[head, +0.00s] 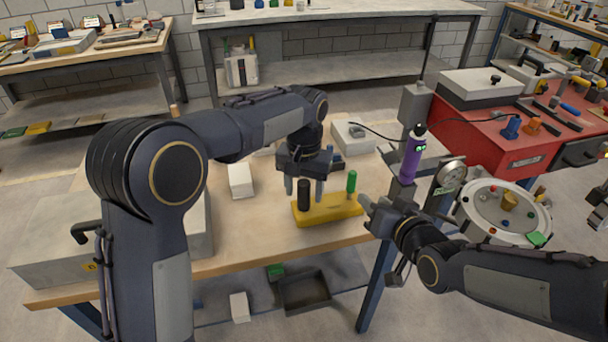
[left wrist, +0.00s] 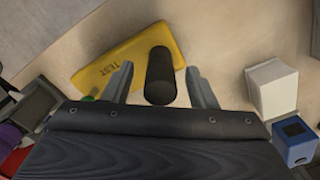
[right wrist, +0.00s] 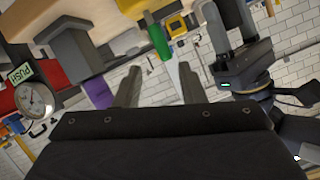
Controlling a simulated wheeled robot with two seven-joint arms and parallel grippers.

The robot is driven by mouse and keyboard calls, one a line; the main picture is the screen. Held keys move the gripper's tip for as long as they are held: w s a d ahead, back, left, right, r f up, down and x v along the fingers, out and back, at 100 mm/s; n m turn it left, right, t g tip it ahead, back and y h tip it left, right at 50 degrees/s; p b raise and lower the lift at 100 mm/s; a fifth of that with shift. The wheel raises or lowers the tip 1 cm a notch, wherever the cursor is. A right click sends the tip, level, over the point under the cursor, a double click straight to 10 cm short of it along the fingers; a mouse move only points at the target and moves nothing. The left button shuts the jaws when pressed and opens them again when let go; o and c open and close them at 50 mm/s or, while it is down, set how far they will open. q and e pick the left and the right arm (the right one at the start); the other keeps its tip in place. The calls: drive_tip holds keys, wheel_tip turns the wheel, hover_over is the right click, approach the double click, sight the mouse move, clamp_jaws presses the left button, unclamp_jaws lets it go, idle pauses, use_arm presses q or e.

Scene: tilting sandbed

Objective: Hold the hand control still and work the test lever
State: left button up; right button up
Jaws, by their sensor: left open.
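The yellow hand control (head: 335,212) lies on the wooden table. It carries an upright black grip (head: 303,194) at its left and a green-handled lever (head: 351,182) at its right. In the left wrist view its yellow base (left wrist: 115,68) reads TEST. My left gripper (head: 304,186) is open above the base, with its fingers either side of the black grip (left wrist: 160,75) and visible gaps. My right gripper (head: 370,212) is right of the control, apart from the lever. Its fingers are open and empty in the right wrist view, where the green lever (right wrist: 160,43) shows beyond the fingertips.
A purple device (head: 410,158) on a grey post and a round gauge (head: 450,175) stand right of the control, near my right arm. A white block (head: 241,180) and a grey-white box (head: 350,136) are on the table. A red cabinet (head: 470,135) is at the right.

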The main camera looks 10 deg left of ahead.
use_arm(q)
drive_tip(key=shift+f, duration=0.55)
clamp_jaws()
use_arm(e)
drive_tip(key=shift+w, duration=0.15)
drive_tip(key=c, duration=0.4)
drive_tip(key=w+a+g, duration=0.1)
drive_tip(key=w, duration=0.1)
drive_tip(key=w+a+r+n+g+h, duration=0.1)
drive_tip(key=w, duration=0.1)
drive_tip(key=w+a+r+n+g+h, duration=0.1)
drive_tip(key=w, duration=0.1)
drive_tip(key=shift+w+g, duration=0.1)
drive_tip(key=shift+g, duration=0.3)
clamp_jaws()
wheel_tip(320, 180, up, 6)
drive_tip(key=n+g+h, duration=0.2)
drive_tip(key=g+h, duration=0.1)
drive_tip(key=g, duration=0.1)
wheel_tip(320, 180, down, 6)
drive_tip(key=shift+a+f, duration=0.2)
drive_tip(key=shift+a, duration=0.1)
